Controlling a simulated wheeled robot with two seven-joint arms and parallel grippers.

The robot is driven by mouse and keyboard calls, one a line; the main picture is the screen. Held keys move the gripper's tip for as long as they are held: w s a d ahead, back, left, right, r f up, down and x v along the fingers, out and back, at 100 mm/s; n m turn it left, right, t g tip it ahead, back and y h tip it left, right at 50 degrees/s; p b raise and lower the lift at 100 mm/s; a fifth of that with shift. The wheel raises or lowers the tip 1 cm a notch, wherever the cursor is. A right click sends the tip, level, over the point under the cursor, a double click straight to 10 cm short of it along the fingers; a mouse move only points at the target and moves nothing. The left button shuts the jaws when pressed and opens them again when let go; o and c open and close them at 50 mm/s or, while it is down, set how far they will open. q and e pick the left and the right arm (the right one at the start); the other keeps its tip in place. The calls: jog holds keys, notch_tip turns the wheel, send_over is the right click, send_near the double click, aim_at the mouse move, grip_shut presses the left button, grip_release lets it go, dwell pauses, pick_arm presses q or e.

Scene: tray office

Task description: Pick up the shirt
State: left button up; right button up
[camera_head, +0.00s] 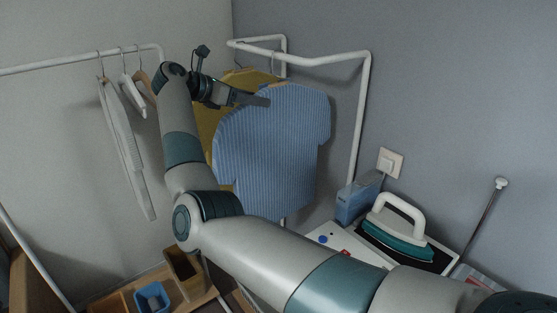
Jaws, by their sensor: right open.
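The blue striped shirt (275,150) hangs from a white rack near the wall corner, its upper edge just below the rail. My right gripper (262,100) reaches in from the left of the shirt, with its fingers in front of the shirt's upper left part. It is open, and I cannot tell whether the fingers touch the cloth. My right arm covers the space below and to the left of the shirt. My left gripper is out of view.
A yellow garment (236,82) hangs behind the shirt. Hangers and a pale garment (118,120) hang on the left rail (85,64). An iron (398,226) stands at right beside a blue container (357,202). A blue bin (152,299) sits low left.

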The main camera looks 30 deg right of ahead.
aim_at(267, 97)
jog(key=shift+d, duration=0.1)
jog(key=shift+d+r+p, duration=0.1)
jog(key=shift+d+p, duration=0.4)
jog(key=shift+p, duration=0.1)
jog(key=p+x, duration=0.1)
jog(key=x, duration=0.1)
jog(key=p+x, duration=0.1)
jog(key=shift+d+r+p, duration=0.2)
jog(key=shift+d+p, duration=0.1)
jog(key=shift+d+f, duration=0.3)
grip_shut()
